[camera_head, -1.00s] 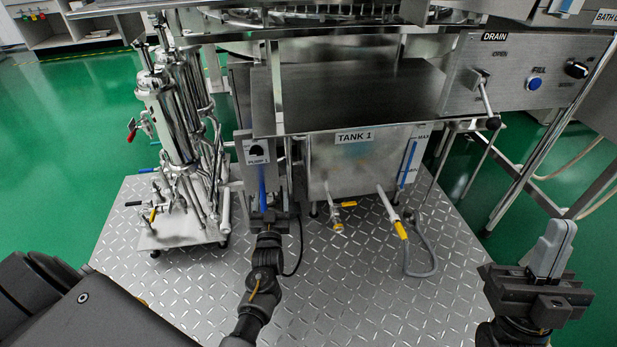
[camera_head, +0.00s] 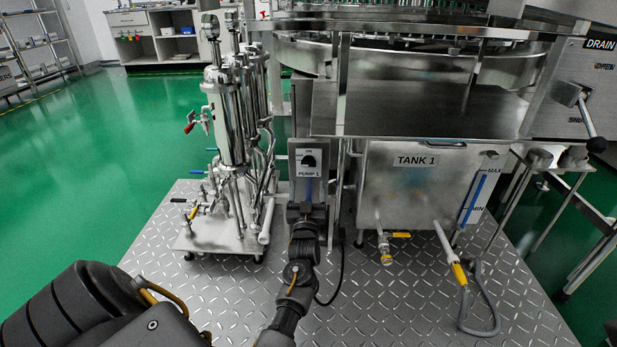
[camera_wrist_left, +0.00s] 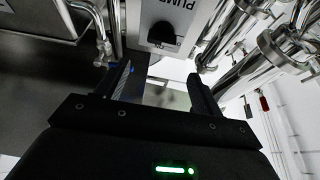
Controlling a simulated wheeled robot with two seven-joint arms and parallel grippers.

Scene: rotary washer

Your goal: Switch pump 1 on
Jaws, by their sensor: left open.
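The pump 1 switch is a black rotary knob (camera_head: 309,161) on a pale upright panel (camera_head: 298,172) labelled "PUMP 1", left of tank 1. My left gripper (camera_head: 307,207) is in front of and just below this panel in the head view, partly hiding its lower part. In the left wrist view the knob (camera_wrist_left: 162,36) shows upside down beyond the fingertips. The left gripper (camera_wrist_left: 160,88) is open there, with an empty gap between its fingers and no visible contact with the knob. My right gripper cannot be made out in the head view.
A steel filter unit (camera_head: 229,130) with pipes and valves stands to the left of the panel. Tank 1 (camera_head: 415,185) stands to the right, with yellow-handled valves and a grey hose (camera_head: 488,300). The tread-plate floor (camera_head: 390,310) in front is mostly clear.

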